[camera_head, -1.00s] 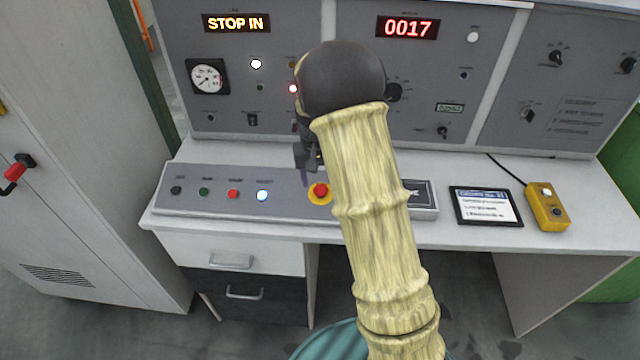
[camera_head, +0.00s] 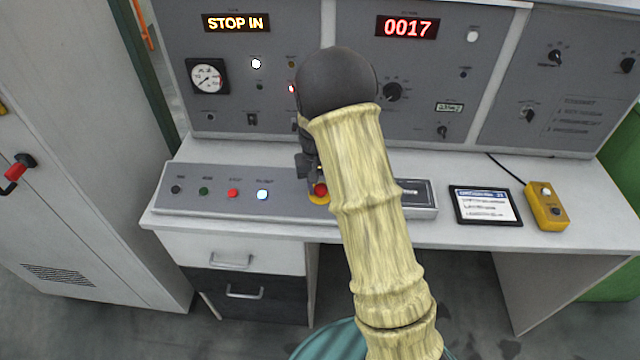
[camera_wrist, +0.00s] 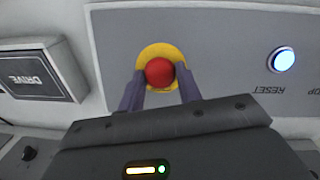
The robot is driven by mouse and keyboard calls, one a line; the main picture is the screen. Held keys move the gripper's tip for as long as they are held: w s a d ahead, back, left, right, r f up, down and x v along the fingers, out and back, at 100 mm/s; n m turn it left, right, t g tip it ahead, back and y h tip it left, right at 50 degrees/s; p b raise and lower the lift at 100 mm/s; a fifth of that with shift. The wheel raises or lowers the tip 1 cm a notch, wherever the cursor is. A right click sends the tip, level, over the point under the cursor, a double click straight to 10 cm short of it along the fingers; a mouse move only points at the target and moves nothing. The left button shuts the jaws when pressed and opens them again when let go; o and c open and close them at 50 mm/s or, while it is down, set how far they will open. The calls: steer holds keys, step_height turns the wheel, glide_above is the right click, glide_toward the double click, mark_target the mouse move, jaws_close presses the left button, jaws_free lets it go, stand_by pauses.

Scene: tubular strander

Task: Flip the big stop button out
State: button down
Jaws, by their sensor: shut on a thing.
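The big red stop button (camera_head: 320,189) sits on a yellow round base on the sloped grey control strip (camera_head: 215,200). In the wrist view the red button (camera_wrist: 159,72) lies between the fingertips of my gripper (camera_wrist: 160,82), with a finger on each side of it. My gripper is shut on the button. In the head view my gripper (camera_head: 312,172) reaches down to the button, and my arm hides part of the strip to its right. The display (camera_head: 236,22) on the upright panel reads "STOP IN".
Left of the stop button are a lit reset button (camera_head: 263,195), a red button (camera_head: 233,193), a green button (camera_head: 204,191) and a dark button (camera_head: 175,189). A tablet (camera_head: 486,206) and a yellow box (camera_head: 547,206) lie on the desk at right. The drive box (camera_wrist: 40,75) shows in the wrist view.

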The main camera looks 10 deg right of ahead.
mark_target(316, 190)
steer(key=shift+s+r+p, duration=0.1)
steer(key=shift+r+p, duration=0.35)
steer(key=shift+r, duration=0.15)
steer(key=shift+f, duration=0.1)
steer(key=c, duration=0.9)
jaws_free()
steer(key=shift+c, duration=0.2)
steer(key=shift+a, duration=0.1)
step_height(316, 190, up, 17)
steer(key=a, duration=0.1)
steer(key=shift+r+b, duration=0.2)
steer(key=shift+b, duration=0.2)
